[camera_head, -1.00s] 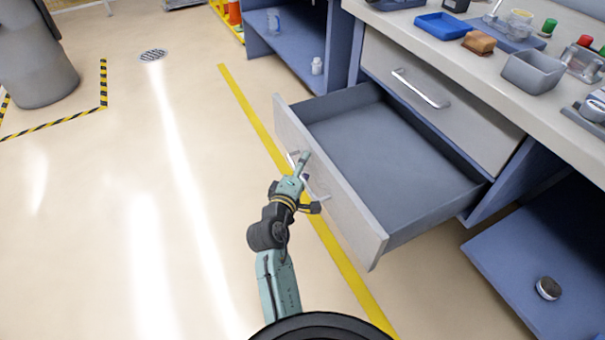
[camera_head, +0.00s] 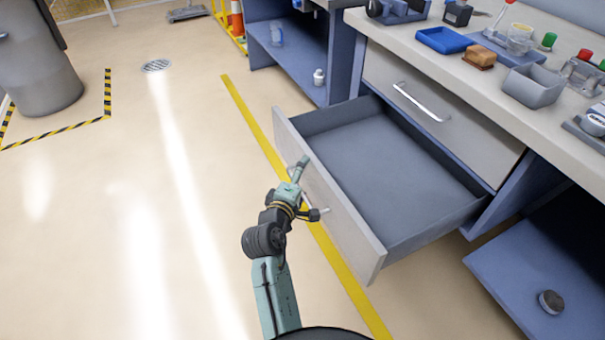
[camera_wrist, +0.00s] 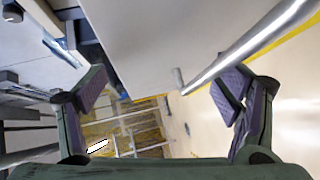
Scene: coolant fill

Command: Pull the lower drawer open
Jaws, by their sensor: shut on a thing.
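The lower drawer (camera_head: 400,180) stands well open from the blue workbench, and its inside is empty. Its pale front panel (camera_head: 345,225) faces my arm and also fills the top of the wrist view (camera_wrist: 165,40). My gripper (camera_head: 304,190) is at the outside of this front, shut on the drawer's handle. In the wrist view the metal handle bar (camera_wrist: 245,45) runs beside the right finger of my gripper (camera_wrist: 165,95). The exact contact is hard to see. The upper drawer (camera_head: 440,110) above is closed.
A round metal piece (camera_head: 551,302) lies on the low shelf at right. A grey barrel (camera_head: 35,70) stands at far left. The floor left of my arm is clear.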

